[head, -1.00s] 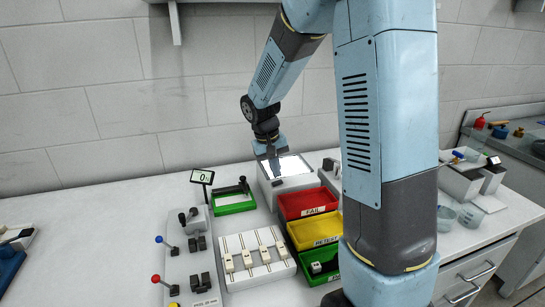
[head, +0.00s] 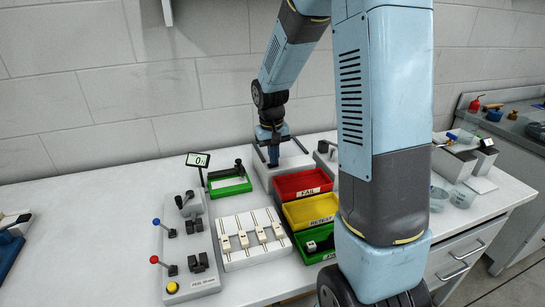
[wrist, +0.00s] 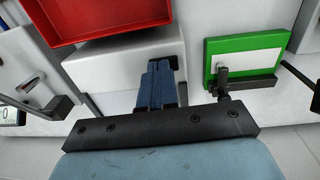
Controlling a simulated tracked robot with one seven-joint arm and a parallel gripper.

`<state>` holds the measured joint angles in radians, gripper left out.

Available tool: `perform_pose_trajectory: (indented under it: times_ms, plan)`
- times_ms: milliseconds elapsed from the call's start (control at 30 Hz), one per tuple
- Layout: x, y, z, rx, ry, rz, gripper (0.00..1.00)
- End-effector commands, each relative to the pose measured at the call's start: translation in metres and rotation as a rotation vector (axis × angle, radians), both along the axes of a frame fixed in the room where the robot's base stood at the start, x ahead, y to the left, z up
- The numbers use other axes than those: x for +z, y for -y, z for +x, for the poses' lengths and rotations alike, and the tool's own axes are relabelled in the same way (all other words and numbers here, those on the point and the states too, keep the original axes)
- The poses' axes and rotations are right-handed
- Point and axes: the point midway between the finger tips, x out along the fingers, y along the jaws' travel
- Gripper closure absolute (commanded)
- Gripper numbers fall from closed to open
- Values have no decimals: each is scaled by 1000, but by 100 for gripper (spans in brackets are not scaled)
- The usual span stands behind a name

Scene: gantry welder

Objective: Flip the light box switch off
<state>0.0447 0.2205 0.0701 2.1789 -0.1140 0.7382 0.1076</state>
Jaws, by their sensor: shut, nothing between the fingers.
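The light box (head: 294,154) is a pale box at the back of the bench, behind the red FAIL bin. Its top panel looks grey and unlit. In the wrist view the light box (wrist: 110,52) lies just beyond the fingers, beside the red bin. My gripper (head: 273,162) points down over the top of the box. In the wrist view its blue fingers (wrist: 158,68) are together with nothing between them, their tips at the box's edge. I cannot make out the switch or tell whether the fingers touch the box.
The red FAIL bin (head: 303,183), yellow RETEST bin (head: 311,208) and a green bin (head: 312,243) stand in front of the box. A green tray (head: 230,186) is to its left. A fixture strip (head: 247,248) and lever panel (head: 197,283) stand nearer.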

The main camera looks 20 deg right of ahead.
Motion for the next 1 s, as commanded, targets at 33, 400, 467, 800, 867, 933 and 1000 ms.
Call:
perform_pose_trajectory:
  times_ms: [33,400,467,800,867,933,1000]
  plan:
    - [-9,3,-5,-6,-19,22,100]
    - [-12,10,-6,-1,-19,76,100]
    - [-12,10,-6,-1,-19,76,100]
    - [-12,11,-6,-2,-19,75,100]
    - [-12,11,-6,-2,-19,75,100]
    - [-12,11,-6,-2,-19,75,100]
    - [-12,11,-6,-2,-19,75,100]
